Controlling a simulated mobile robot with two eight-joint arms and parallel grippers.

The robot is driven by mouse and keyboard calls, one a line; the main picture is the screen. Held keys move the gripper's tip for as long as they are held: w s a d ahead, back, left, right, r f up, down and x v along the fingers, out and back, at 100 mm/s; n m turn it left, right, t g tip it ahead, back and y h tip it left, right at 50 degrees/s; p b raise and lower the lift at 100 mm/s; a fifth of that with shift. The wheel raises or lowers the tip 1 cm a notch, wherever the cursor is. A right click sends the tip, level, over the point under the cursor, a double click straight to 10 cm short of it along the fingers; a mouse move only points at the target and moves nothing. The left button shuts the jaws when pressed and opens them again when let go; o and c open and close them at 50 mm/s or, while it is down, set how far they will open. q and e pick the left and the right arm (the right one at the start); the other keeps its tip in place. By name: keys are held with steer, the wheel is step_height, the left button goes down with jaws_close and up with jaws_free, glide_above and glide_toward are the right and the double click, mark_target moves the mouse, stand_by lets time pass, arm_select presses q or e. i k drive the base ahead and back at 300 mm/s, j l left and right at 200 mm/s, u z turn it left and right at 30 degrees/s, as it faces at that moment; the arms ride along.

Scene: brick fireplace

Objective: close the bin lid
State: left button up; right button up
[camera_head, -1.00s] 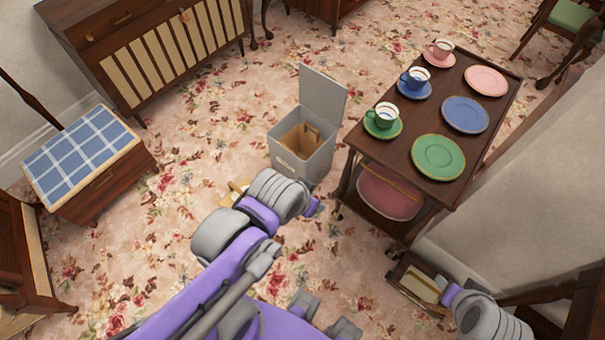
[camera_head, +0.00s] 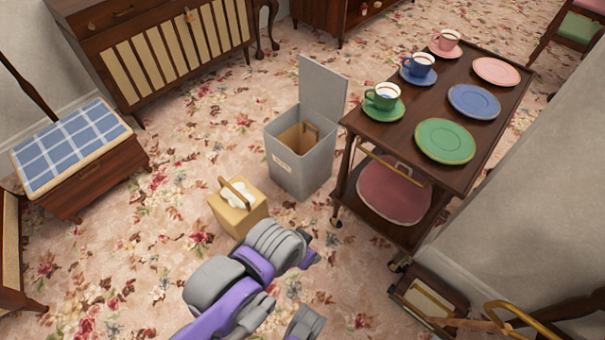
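The grey bin (camera_head: 302,170) stands on the carpet at the centre of the head view. Its lid (camera_head: 322,90) is open, standing upright at the back edge. Something brown with a handle (camera_head: 305,135) shows inside the bin. My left gripper (camera_head: 312,258), purple and grey, is in front of the bin and lower in the picture, apart from it. Its fingers are small and seen from behind, so I cannot tell whether they are open or shut. My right gripper is out of view.
A tan handled box (camera_head: 236,212) with white contents stands front-left of the bin. A wooden trolley (camera_head: 400,135) with cups and plates stands close on the right. A wooden box (camera_head: 425,305) lies lower right.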

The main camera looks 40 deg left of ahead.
mark_target(323, 89)
steer(key=i+j, duration=0.2)
steer(key=j, duration=0.15)
steer(key=i+j, duration=0.2)
steer(key=i+j+u, duration=0.1)
steer(key=j, duration=0.35)
steer(key=i+j, duration=0.15)
steer(key=i, duration=0.5)
